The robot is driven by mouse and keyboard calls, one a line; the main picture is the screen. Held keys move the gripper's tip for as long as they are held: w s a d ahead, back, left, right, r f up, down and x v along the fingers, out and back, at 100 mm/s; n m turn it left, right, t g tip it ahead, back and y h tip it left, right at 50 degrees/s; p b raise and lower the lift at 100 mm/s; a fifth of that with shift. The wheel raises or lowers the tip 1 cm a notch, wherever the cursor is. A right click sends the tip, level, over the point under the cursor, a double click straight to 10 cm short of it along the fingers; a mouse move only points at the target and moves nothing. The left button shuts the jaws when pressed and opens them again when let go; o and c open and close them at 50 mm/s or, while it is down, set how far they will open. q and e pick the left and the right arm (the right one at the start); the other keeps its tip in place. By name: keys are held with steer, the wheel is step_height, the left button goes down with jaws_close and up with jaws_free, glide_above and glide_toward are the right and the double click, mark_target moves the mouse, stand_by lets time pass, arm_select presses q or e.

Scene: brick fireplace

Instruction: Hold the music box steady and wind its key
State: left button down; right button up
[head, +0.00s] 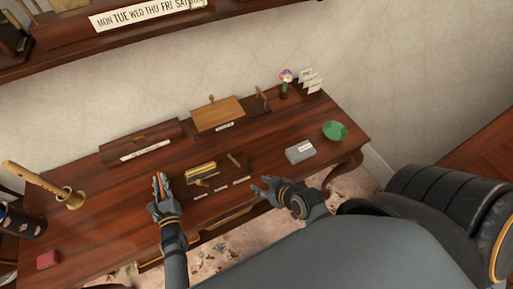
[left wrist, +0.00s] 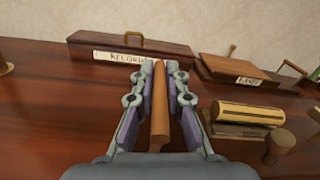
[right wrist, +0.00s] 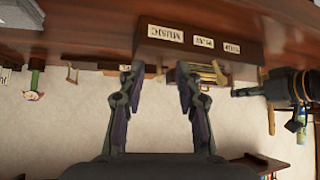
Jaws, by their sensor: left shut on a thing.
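The music box, a brass cylinder (head: 201,170) on a dark wooden base with small labels, sits at the middle of the desk. The cylinder also shows at the right of the left wrist view (left wrist: 248,113), with a wooden knob (left wrist: 282,142) beside it. In the right wrist view, the base front (right wrist: 215,48) appears upside down, labelled MUSIC, PLAY and STOP. My left gripper (head: 160,184) is shut on a brown wooden stick (left wrist: 160,112), left of the music box and apart from it. My right gripper (head: 262,188) is open and empty, right of the base. I cannot identify the key for certain.
A wooden record box (head: 141,145) and a lidded box (head: 218,114) stand behind. A grey box (head: 299,152) and green bowl (head: 335,131) are at right.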

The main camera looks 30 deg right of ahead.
steer(key=w+d+f+m+t+h, duration=0.2)
steer(key=w+d+f+t, duration=0.1)
steer(key=w+d+t, duration=0.15)
steer(key=n+t+y, duration=0.2)
steer(key=t+y, duration=0.2)
steer(key=y, duration=0.1)
glide_toward(228, 154)
steer(key=x, duration=0.6)
steer(key=shift+w+a+f, duration=0.1)
steer(key=shift+w+f, duration=0.05)
steer(key=shift+w, duration=0.25)
jaws_close()
